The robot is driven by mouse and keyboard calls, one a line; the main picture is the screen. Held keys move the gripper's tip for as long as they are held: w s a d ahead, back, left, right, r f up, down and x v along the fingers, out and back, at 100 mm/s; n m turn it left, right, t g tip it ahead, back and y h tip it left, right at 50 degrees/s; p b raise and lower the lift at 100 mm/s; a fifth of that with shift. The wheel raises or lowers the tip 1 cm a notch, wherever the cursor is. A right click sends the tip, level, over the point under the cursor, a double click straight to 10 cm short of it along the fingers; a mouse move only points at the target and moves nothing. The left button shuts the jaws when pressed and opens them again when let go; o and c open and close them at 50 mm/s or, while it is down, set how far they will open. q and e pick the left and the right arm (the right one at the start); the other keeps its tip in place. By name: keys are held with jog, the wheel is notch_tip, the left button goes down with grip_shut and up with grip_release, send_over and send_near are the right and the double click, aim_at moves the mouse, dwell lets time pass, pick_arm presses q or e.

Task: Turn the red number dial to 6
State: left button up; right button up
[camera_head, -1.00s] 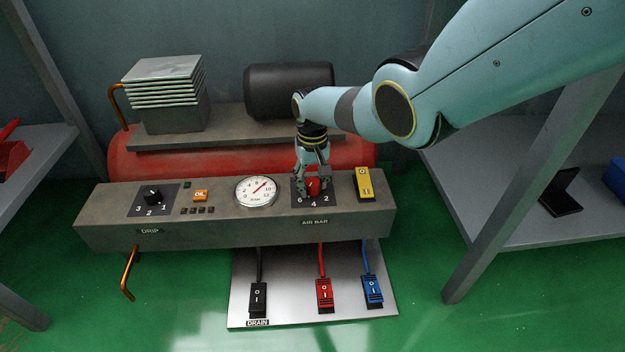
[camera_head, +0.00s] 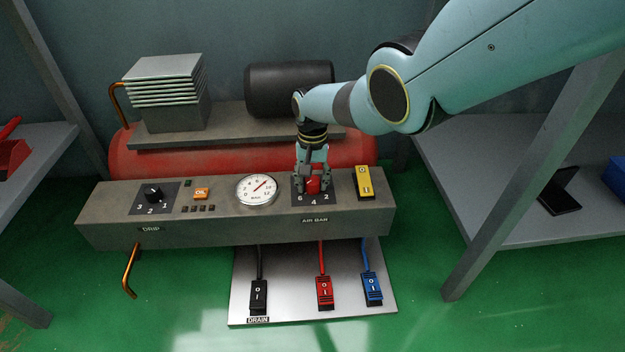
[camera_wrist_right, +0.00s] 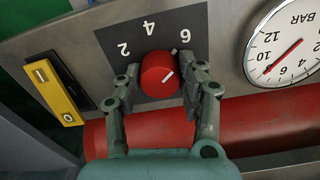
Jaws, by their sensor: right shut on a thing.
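The red number dial (camera_head: 313,186) sits on a dark plate marked 6, 4 and 2, above the AIR BAR label on the grey panel. My right gripper (camera_head: 313,184) reaches down over it from behind. In the right wrist view, which shows the panel upside down, the dial (camera_wrist_right: 158,74) is between the two fingers of my right gripper (camera_wrist_right: 159,72), which are shut on its sides. A white line on the dial's face slants up and right, roughly toward the 6 side. My left gripper is not in view.
A round pressure gauge (camera_head: 257,190) is left of the dial and a yellow rocker switch (camera_head: 364,183) is close on its right. A black dial (camera_head: 153,194) is at the panel's left. Several switches lie on the light plate (camera_head: 290,312) below. A red tank (camera_head: 140,160) is behind.

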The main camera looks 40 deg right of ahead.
aim_at(312, 179)
jog(key=o, duration=1.1)
jog(key=shift+o, duration=0.2)
jog(key=shift+r, duration=0.55)
notch_tip(312, 179, up, 11)
jog(key=shift+f, duration=0.1)
